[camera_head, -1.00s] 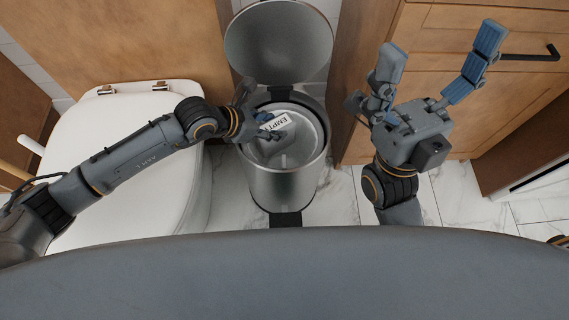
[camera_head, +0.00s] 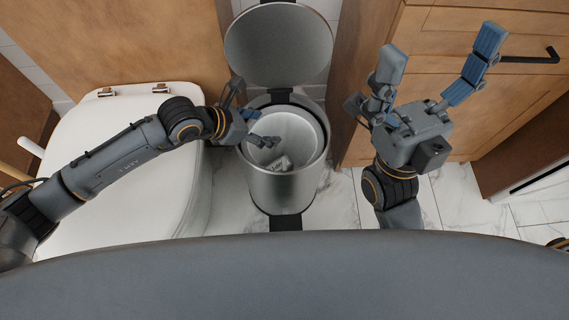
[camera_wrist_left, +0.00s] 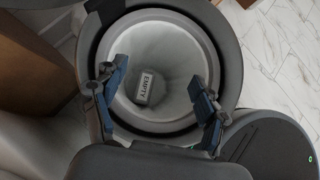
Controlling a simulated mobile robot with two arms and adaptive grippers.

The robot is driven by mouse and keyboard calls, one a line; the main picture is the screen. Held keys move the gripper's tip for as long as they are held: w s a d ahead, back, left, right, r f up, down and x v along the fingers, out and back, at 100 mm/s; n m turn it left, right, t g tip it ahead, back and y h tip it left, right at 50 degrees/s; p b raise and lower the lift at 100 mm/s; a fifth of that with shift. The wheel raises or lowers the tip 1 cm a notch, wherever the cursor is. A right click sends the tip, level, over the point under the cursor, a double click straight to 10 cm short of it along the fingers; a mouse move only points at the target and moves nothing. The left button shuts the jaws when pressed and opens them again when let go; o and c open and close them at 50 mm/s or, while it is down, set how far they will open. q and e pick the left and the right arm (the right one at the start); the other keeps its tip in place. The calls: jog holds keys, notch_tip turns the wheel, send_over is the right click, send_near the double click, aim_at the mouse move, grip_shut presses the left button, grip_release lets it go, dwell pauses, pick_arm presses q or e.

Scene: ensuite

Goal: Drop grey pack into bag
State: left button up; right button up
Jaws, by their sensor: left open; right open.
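The grey pack (camera_head: 281,163) lies low inside the lined bin, apart from my fingers. In the left wrist view the grey pack (camera_wrist_left: 146,88) shows a white label reading "EMPTY". The pale bag (camera_head: 305,140) lines the open metal bin; its inner wall also shows in the left wrist view (camera_wrist_left: 185,50). My left gripper (camera_head: 252,125) is open and empty over the left part of the bin's mouth. In the left wrist view its two fingers (camera_wrist_left: 160,95) are spread either side of the opening. My right gripper (camera_head: 440,70) is open and empty, right of the bin before the cabinet.
The bin's lid (camera_head: 280,45) stands raised at the back. A white toilet (camera_head: 120,200) is on the left. A wooden cabinet (camera_head: 430,25) with a black handle (camera_head: 530,57) is on the right. Marble floor (camera_head: 335,205) shows around the bin.

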pick_arm(q)
jog(key=v, duration=0.8)
jog(key=shift+s+a+r, duration=0.15)
jog(key=shift+a+r, duration=0.1)
jog(key=shift+r, duration=0.05)
